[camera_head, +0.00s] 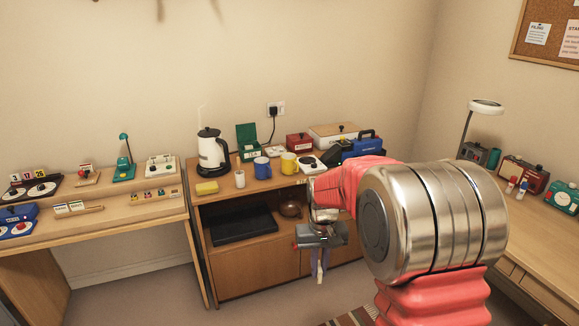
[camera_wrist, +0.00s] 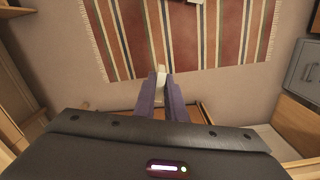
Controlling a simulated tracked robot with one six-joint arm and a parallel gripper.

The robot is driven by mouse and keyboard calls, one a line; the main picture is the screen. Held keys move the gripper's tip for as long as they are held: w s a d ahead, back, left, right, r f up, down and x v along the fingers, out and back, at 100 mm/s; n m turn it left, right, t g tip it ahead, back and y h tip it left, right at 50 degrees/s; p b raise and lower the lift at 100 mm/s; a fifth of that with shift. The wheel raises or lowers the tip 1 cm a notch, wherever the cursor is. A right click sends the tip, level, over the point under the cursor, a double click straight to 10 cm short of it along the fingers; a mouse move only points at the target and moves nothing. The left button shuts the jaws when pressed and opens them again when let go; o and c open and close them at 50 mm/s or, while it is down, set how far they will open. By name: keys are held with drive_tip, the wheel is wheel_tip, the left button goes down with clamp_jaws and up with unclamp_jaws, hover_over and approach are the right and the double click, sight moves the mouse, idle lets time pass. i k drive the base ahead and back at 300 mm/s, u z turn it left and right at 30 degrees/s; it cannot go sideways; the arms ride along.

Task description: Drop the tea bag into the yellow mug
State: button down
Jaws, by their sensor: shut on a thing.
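The yellow mug (camera_head: 289,164) stands upright on top of the low wooden cabinet, just right of a blue mug (camera_head: 262,168). My gripper (camera_head: 320,268) hangs pointing down in front of the cabinet, below its top and to the right of the mug. In the wrist view my gripper (camera_wrist: 161,82) is shut on a small pale thing, which looks like the tea bag (camera_wrist: 161,71), above the floor. The fingers hide part of it. The inside of the yellow mug is too small to make out.
A kettle (camera_head: 211,152), a yellow sponge (camera_head: 207,188), a white cup (camera_head: 240,179), and an open green box (camera_head: 247,142) share the cabinet top (camera_head: 222,194). A red box (camera_head: 300,142) stands behind the mug. A striped rug (camera_wrist: 190,35) lies on the floor below.

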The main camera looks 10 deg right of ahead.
sight(290, 171)
drive_tip(key=u, duration=0.05)
drive_tip(key=i, duration=1)
drive_tip(key=z, duration=0.05)
